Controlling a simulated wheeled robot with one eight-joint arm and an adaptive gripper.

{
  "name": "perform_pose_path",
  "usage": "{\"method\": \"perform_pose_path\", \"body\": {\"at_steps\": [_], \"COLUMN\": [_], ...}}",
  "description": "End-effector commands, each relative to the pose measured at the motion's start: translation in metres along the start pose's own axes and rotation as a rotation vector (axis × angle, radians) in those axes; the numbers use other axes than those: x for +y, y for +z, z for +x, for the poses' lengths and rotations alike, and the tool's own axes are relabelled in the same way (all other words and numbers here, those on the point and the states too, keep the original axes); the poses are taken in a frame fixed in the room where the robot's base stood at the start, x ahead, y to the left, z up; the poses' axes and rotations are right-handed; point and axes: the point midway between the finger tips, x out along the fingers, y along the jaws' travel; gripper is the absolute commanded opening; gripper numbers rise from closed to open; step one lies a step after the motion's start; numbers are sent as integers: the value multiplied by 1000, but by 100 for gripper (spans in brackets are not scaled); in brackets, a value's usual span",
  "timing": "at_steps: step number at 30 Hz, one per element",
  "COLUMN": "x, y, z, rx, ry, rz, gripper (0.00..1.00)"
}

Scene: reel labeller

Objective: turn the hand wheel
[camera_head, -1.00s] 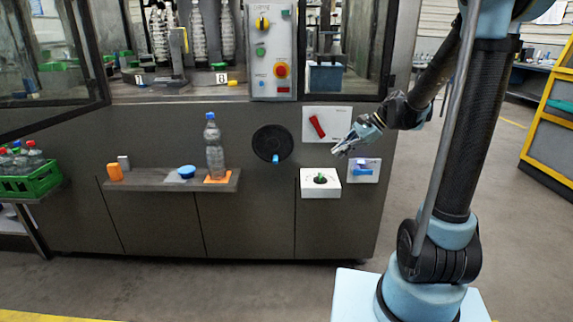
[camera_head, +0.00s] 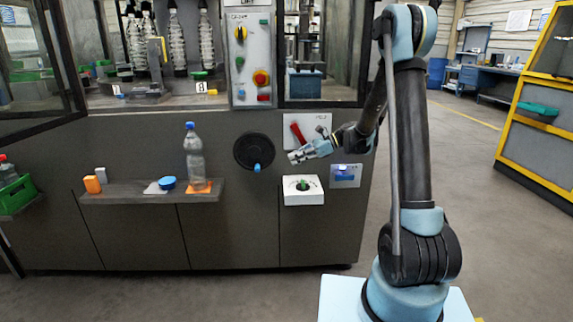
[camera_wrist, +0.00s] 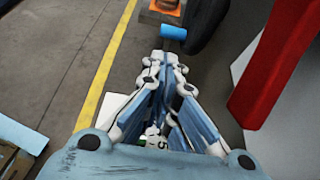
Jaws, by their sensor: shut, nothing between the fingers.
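The hand wheel (camera_head: 249,144) is a black disc on the dark machine front, with a small blue handle (camera_head: 257,167) at its lower edge. My gripper (camera_head: 291,158) is just right of the wheel, pointing left, apart from it in the head view. In the wrist view the gripper (camera_wrist: 168,58) is shut and empty. The blue handle (camera_wrist: 174,33) shows just beyond the fingertips, beside the black wheel (camera_wrist: 207,20). I cannot tell from this view whether the fingertips touch the handle.
A red lever (camera_head: 298,132) is above my gripper and shows large at right in the wrist view (camera_wrist: 280,65). A white box (camera_head: 303,197) with a green knob is below, and a blue switch panel (camera_head: 346,175) is right. A shelf (camera_head: 130,196) left holds a bottle (camera_head: 194,160).

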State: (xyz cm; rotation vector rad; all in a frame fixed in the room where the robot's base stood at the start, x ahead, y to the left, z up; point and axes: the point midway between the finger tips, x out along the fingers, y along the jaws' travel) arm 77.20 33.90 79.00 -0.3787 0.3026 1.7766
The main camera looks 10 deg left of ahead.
Motion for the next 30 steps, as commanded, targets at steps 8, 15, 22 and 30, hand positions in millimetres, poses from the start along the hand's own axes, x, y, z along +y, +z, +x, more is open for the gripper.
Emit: {"method": "perform_pose_path", "body": {"at_steps": [8, 15, 22, 30], "x": [0, 1, 1, 0], "y": [0, 0, 0, 0], "z": [48, 89, 117, 126], "rx": [1, 1, 2, 2], "ry": [3, 2, 1, -1], "rz": [-2, -2, -3, -1], "gripper": [0, 0, 0, 0]}}
